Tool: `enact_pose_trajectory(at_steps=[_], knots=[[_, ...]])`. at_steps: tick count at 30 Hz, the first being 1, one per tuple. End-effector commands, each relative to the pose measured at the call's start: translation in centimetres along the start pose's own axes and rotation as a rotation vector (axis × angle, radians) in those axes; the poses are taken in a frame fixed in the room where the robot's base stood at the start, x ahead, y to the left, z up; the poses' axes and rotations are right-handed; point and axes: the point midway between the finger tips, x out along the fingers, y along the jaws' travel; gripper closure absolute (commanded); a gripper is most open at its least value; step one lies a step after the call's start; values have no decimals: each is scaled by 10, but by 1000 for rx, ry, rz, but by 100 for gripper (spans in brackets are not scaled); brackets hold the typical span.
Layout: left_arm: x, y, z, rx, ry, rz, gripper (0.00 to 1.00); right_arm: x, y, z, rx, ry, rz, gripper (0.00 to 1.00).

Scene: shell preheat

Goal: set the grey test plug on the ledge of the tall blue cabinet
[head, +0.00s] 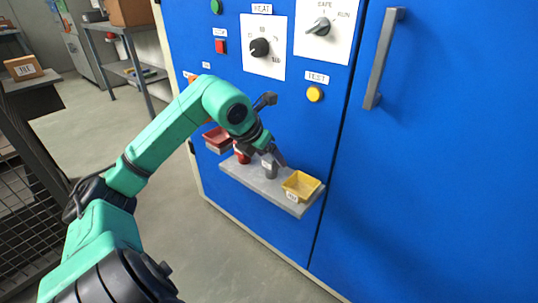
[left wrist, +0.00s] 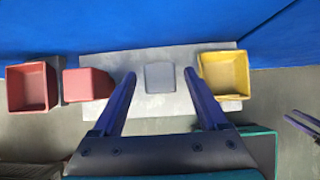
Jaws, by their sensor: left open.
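The grey test plug (head: 269,168) stands on the grey ledge (head: 250,182) of the tall blue cabinet (head: 430,190), between a red block and a yellow bin. My left gripper (head: 273,156) reaches down over the plug and partly hides it. In the left wrist view the plug (left wrist: 160,77) shows between the two fingers of my open left gripper (left wrist: 160,80), with a gap on each side. The ledge (left wrist: 130,65) lies under it. At that view's right edge, two dark blue bars (left wrist: 304,124) look like fingers of my right gripper; their opening is unclear.
The red block (left wrist: 88,84) stands left of the plug, and the yellow bin (left wrist: 225,75) right of it. A red bin (left wrist: 32,86) hangs past the ledge's left end. The cabinet bears a knob (head: 259,47), a yellow button (head: 314,94) and a door handle (head: 383,58).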

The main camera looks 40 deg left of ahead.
Motion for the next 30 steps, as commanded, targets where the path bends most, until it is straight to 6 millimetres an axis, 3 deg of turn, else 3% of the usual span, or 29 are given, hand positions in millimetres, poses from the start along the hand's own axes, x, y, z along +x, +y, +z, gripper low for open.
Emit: enact_pose_trajectory(at_steps=[2, 10, 15, 30], knots=[[-10, 0, 2, 1, -1, 1, 24, -6, 4, -2, 2, -15, 12, 50], [-86, 0, 2, 2, -4, 2, 24, -12, 7, -1, 3, -44, 23, 50], [-116, 0, 2, 1, -2, 1, 24, -19, 12, 1, 5, -82, 37, 50], [-121, 0, 1, 0, 0, 0, 24, -20, 12, 3, 6, -91, 40, 50]])
